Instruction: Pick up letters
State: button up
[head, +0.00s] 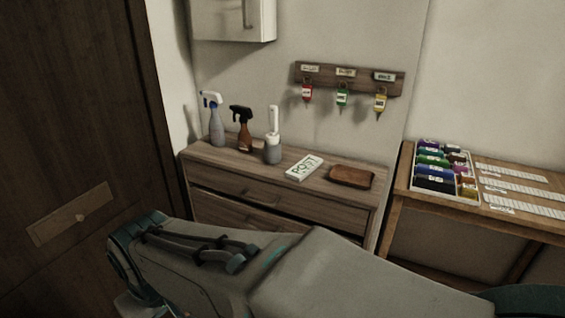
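A flat white item marked "POST" in green (304,167) lies on top of the wooden drawer chest, towards its right half. I cannot tell whether it is a bundle of letters or a sign. No other thing that is clearly a letter shows. The dark wooden door (75,110) at the left has a brass-coloured letter plate (72,214). My grey arm crosses the lower foreground in front of the chest. My gripper does not show, so its fingers and anything in them are hidden.
The drawer chest (285,205) also bears two spray bottles, a brush in a holder (272,150) and a brown leather-like item (352,177). A key rack (350,78) hangs above. A wooden table (535,226) at the right holds a tray of coloured spools and paper strips.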

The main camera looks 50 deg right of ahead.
aim_at(301, 171)
jog(key=z, duration=1.65)
jog(key=i, duration=1.15)
jog(key=z, duration=0.35)
